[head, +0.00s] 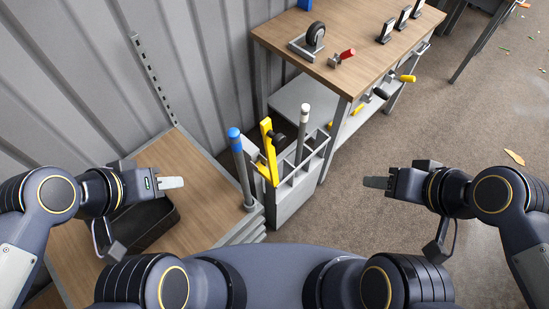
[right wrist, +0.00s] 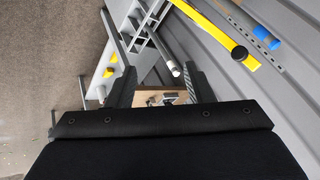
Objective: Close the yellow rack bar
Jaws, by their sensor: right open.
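The yellow rack bar (head: 268,152) stands nearly upright on the grey rack (head: 292,203), with a black knob (head: 279,139) near its middle. In the right wrist view the yellow bar (right wrist: 205,18) crosses the top, ending near its black knob (right wrist: 240,53). A blue-topped pole (head: 240,165) and a white-topped pole (head: 302,130) stand on either side of it. My left gripper (head: 176,183) is left of the rack, over the wooden bench; its jaw gap is not clear. My right gripper (head: 377,182) is open and empty, right of the rack and apart from the bar.
A wooden bench (head: 190,150) with a black tray (head: 150,232) lies at left. A workbench (head: 352,75) with clamps and a caster stands behind the rack. A corrugated wall (head: 100,90) closes the back left.

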